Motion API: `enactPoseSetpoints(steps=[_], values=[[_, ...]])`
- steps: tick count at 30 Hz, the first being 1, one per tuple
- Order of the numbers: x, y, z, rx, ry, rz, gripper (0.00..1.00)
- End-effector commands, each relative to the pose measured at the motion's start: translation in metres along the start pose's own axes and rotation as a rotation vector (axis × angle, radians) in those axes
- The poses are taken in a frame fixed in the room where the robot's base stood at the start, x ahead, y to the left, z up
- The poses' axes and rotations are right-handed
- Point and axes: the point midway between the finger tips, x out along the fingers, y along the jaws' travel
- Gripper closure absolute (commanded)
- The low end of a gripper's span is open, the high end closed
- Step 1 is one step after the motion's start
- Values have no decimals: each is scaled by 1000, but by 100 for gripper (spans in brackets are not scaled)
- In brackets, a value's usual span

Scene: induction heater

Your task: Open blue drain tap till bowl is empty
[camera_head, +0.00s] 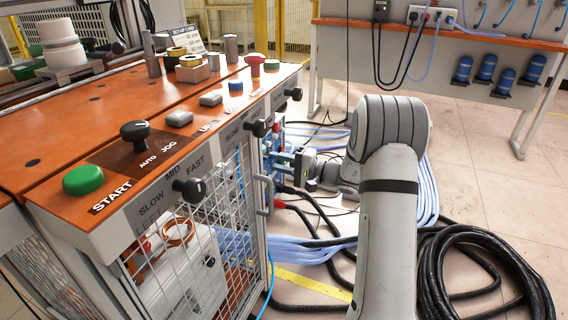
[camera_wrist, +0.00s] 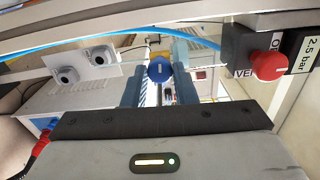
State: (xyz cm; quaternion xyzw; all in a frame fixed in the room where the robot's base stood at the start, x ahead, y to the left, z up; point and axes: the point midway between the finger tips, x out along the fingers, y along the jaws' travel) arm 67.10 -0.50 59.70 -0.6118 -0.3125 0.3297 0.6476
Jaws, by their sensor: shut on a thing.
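The blue drain tap (camera_wrist: 159,69) is a round blue knob in the middle of the wrist view. My gripper (camera_wrist: 158,82) has its two blue-grey fingers on either side of the knob, shut on it. In the head view my gripper (camera_head: 277,168) reaches left to the side of the orange-topped machine. The tap cannot be made out there. I cannot pick out the bowl or its water level in either view.
A red knob (camera_wrist: 269,66) beside a "2.5 bar" label is at the wrist view's right. The orange-topped control bench (camera_head: 100,110) has a green start button (camera_head: 83,180). Pale blue hoses (camera_head: 300,248) and a black cable coil (camera_head: 490,270) lie on the floor.

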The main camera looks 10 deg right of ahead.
Motion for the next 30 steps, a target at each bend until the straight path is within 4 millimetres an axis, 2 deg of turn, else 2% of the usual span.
enactPoseSetpoints(steps=[9, 26, 27, 30], values=[[3, -1, 3, -69, -10, -1, 98], [3, 0, 3, -79, -10, -1, 98], [3, 0, 3, -79, -10, -1, 74], [2, 0, 2, -78, -8, -1, 66]])
